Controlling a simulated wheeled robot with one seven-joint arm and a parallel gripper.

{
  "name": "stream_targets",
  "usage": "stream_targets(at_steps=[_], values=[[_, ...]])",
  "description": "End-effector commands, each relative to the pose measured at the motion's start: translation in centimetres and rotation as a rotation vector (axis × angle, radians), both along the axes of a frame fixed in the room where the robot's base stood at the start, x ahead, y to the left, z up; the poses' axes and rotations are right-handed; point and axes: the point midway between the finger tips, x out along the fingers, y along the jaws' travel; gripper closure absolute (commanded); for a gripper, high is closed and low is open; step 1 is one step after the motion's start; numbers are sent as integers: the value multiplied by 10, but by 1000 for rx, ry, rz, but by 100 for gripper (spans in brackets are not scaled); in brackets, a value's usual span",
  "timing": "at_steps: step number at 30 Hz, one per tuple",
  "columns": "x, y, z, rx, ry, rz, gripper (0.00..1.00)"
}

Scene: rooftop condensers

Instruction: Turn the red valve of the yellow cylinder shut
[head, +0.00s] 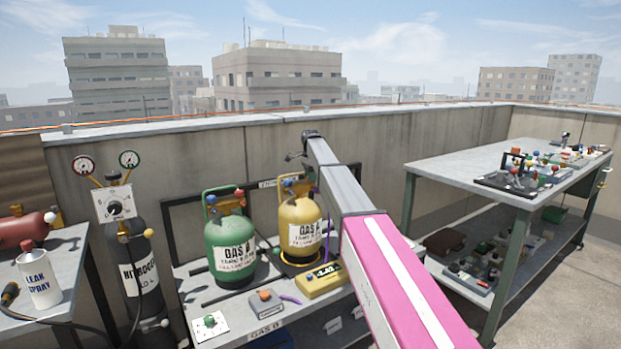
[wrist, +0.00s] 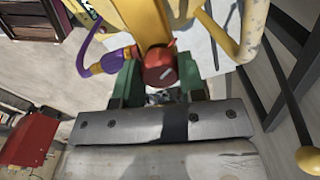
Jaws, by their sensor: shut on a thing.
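The yellow cylinder (head: 300,228) stands upright on the bench with a white label, partly covered by my arm. Its yellow neck and collar (wrist: 252,30) fill the top of the wrist view. The red valve (wrist: 158,66) sits on the neck in the middle of the wrist view. My gripper (wrist: 160,84) has its two green fingers on either side of the red valve and is shut on it. A purple hose with a yellow fitting (wrist: 105,64) lies just left of the valve. In the head view my arm hides most of the gripper.
A green cylinder (head: 230,250) stands left of the yellow one. A yellow scale (head: 321,280) sits in front. A black nitrogen cylinder (head: 137,270) with gauges is further left. A bench with tools (head: 440,163) stands at right.

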Motion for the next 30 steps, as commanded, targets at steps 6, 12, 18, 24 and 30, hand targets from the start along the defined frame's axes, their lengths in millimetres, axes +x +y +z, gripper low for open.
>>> stream_targets(at_steps=[6,12,18,24,30], values=[[1,0,1,0,-2,-202,87],[1,0,1,-1,-2,-369,87],[1,0,1,-1,-2,-495,87],[1,0,1,-1,-2,-574,87],[1,0,1,-1,-2,-609,87]])
